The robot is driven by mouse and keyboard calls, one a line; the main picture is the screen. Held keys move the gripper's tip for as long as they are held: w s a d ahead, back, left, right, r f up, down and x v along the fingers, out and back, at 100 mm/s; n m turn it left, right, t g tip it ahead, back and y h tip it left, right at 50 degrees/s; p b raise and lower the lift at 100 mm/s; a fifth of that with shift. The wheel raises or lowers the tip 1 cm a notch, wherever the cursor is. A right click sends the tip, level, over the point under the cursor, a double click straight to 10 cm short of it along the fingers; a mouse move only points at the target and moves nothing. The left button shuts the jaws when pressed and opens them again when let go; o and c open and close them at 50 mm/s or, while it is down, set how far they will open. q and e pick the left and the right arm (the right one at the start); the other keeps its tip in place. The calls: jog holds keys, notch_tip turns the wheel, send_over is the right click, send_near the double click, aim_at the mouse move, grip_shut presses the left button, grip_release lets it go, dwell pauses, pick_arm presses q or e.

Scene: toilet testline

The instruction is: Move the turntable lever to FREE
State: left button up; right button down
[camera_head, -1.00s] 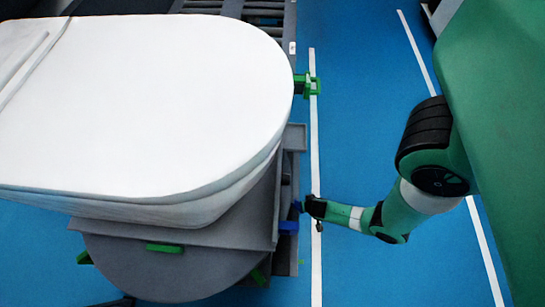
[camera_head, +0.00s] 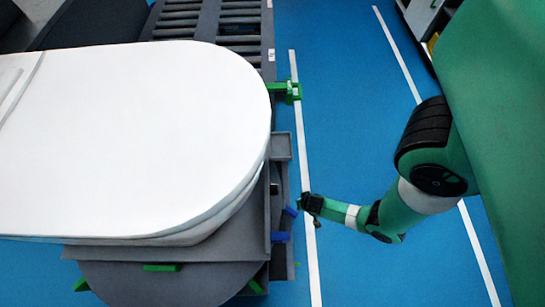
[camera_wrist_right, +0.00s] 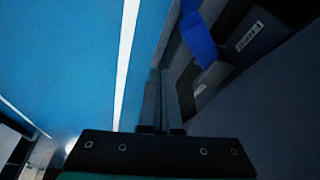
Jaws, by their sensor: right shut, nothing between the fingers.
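A small blue lever (camera_head: 290,211) sticks out at the right edge of the grey stand, beside a blue block (camera_head: 280,236). A blue piece, which looks like the lever, shows in the right wrist view (camera_wrist_right: 198,38). The grey round turntable plate (camera_head: 165,285) lies under the white toilet (camera_head: 130,130). My right gripper (camera_head: 303,203) is shut and empty, its tips just right of the lever; I cannot tell whether they touch. Its fingers (camera_wrist_right: 161,100) point toward the stand's edge in the wrist view. No FREE marking is readable. My left gripper is not in view.
A green clamp-like part (camera_head: 285,90) juts from the stand's right side farther back. Roller rails (camera_head: 205,20) run behind the toilet. Blue floor (camera_head: 350,120) with white lines is open to the right of the stand. A label (camera_wrist_right: 250,36) shows near the lever.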

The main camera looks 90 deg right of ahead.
notch_tip(320, 180, up, 6)
jog(key=w+a+p, duration=0.1)
jog(key=p, duration=0.2)
jog(key=shift+a+f, duration=0.15)
jog(key=shift+a, duration=0.2)
